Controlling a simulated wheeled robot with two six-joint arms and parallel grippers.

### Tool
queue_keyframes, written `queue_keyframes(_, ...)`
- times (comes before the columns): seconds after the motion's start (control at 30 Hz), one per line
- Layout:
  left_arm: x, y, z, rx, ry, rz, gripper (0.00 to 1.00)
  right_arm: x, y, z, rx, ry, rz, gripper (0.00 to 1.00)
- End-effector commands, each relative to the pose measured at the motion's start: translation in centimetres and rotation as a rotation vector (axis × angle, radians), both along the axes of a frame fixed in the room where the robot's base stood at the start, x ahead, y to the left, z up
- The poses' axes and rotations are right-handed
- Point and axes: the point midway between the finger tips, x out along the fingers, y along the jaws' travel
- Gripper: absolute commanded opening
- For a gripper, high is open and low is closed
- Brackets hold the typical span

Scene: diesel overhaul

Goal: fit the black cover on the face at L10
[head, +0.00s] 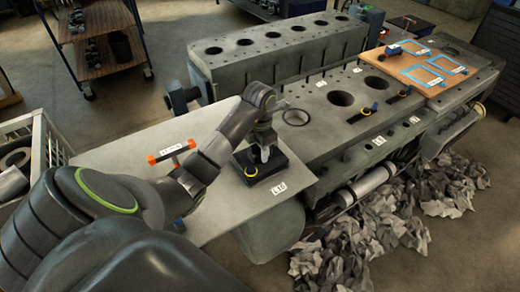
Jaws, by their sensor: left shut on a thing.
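The black cover (276,171) is a dark flat block with a yellow ring on its near left part. It sits on or just above the grey plate (225,203); I cannot tell whether it touches. My left gripper (262,153) points down over the cover and is shut on its upper middle part, which the fingers partly hide. A white label (279,188), which seems to read L10, lies just in front of the cover. The face under the cover is hidden. My right gripper is not in view.
An orange-ended tool (171,151) lies left on the plate. The engine block (330,125) with round bores stands to the right. A wooden board (415,68) with blue frames is on its far end. Crumpled grey scraps (385,225) cover the floor at right.

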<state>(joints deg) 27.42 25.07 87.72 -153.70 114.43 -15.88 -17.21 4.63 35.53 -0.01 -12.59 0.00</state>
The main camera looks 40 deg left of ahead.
Motion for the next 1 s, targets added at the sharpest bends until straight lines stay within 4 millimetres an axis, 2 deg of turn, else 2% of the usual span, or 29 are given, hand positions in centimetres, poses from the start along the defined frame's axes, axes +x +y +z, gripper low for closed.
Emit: queue_keyframes(1.0,0.1,0.0,-1.6,0.001,-0.003,-0.001,0.04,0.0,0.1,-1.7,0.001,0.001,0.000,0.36)
